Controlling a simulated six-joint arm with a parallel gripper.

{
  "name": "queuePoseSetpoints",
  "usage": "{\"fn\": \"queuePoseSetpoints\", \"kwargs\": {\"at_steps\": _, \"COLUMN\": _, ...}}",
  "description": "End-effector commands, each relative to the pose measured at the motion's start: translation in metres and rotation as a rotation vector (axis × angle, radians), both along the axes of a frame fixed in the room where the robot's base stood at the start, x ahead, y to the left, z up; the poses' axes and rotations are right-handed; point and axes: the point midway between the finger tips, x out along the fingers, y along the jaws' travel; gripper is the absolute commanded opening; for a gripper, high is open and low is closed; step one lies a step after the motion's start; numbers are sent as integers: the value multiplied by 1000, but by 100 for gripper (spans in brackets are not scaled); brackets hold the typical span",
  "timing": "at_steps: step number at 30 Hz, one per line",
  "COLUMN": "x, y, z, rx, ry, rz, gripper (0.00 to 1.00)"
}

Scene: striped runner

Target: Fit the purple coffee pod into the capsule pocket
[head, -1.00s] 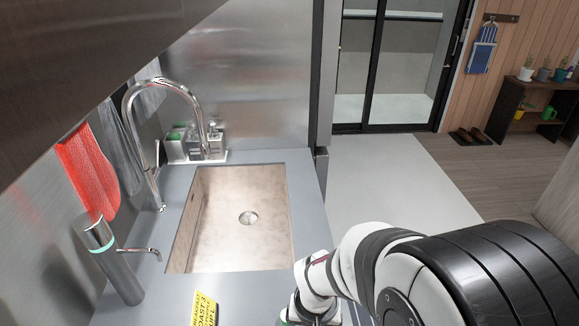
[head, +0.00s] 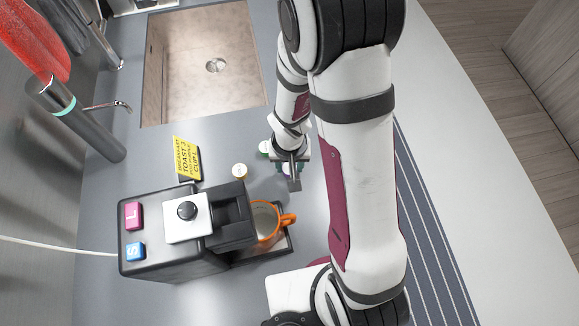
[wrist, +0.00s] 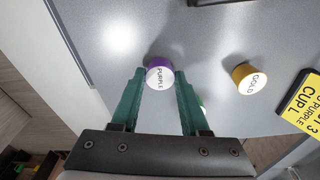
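The purple coffee pod (wrist: 160,74), with a white lid marked PURPLE, stands on the grey counter in the wrist view. My gripper (wrist: 159,80) has its green fingers apart, one at each side of the pod near the tips; firm contact is not visible. The coffee machine (head: 165,250) stands below with a silver plate and black knob on top. I cannot clearly make out the capsule pocket.
A gold pod (head: 240,171) stands beside a yellow sign (head: 186,158); it also shows in the wrist view (wrist: 243,76). An orange-handled mug (head: 266,222) sits under the machine's spout. The sink (head: 205,65) lies at the back.

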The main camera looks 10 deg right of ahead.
Motion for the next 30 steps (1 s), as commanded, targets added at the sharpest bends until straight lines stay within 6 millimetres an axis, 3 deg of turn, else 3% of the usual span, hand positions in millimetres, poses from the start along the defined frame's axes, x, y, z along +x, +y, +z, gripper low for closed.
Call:
{"fn": "queuePoseSetpoints", "kwargs": {"at_steps": 1, "x": 0, "y": 0, "z": 0, "rx": 0, "ry": 0, "rz": 0, "gripper": 23}}
{"fn": "queuePoseSetpoints", "kwargs": {"at_steps": 5, "x": 0, "y": 0, "z": 0, "rx": 0, "ry": 0, "rz": 0, "gripper": 0}}
{"fn": "queuePoseSetpoints", "kwargs": {"at_steps": 14, "x": 0, "y": 0, "z": 2, "rx": -1, "ry": -1, "rz": -1, "gripper": 0}}
{"fn": "queuePoseSetpoints", "kwargs": {"at_steps": 17, "x": 1, "y": 0, "z": 11, "rx": -2, "ry": -4, "rz": -2, "gripper": 0}}
{"fn": "queuePoseSetpoints", "kwargs": {"at_steps": 22, "x": 1, "y": 0, "z": 43, "rx": 1, "ry": -7, "rz": -1, "gripper": 0}}
{"fn": "queuePoseSetpoints", "kwargs": {"at_steps": 30, "x": -27, "y": -58, "z": 79, "rx": -1, "ry": -4, "rz": -10, "gripper": 0}}
